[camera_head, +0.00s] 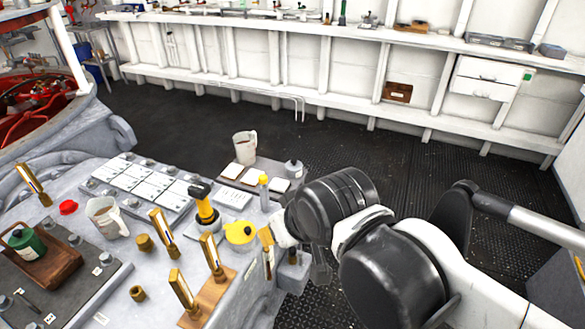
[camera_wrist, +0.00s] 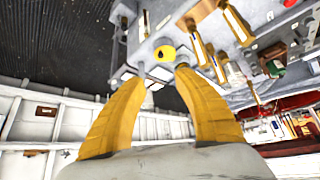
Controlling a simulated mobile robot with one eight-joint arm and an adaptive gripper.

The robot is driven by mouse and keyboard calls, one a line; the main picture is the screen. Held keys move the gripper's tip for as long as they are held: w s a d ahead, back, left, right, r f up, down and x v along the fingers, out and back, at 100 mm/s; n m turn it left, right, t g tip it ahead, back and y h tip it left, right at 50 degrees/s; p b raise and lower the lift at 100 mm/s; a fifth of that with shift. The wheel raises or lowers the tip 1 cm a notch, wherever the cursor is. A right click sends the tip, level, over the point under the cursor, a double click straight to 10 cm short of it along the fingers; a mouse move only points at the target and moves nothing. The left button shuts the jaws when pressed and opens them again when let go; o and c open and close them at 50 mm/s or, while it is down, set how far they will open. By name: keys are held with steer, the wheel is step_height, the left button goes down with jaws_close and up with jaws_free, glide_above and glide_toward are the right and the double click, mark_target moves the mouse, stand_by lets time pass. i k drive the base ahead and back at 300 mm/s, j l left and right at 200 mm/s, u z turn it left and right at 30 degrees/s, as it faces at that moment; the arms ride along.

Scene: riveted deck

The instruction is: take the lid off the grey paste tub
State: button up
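A small grey lidded tub (camera_head: 293,169) with a dark knob on top stands at the back right of the grey bench, beside a tray of white pads; it appears to be the paste tub, with its lid on. I cannot make it out in the wrist view. A yellow round-topped pot (camera_head: 240,233) stands left of my gripper; a yellow round thing shows beyond the fingertips (camera_wrist: 165,52).
Several brass pieces (camera_head: 212,255) crowd the front. The dark floor (camera_head: 400,170) beyond is open.

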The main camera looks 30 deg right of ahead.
mark_target(294, 166)
steer(key=i+l, duration=0.5)
steer(key=i+l+u, duration=0.1)
steer(key=i+l, duration=0.35)
steer(key=l, duration=0.25)
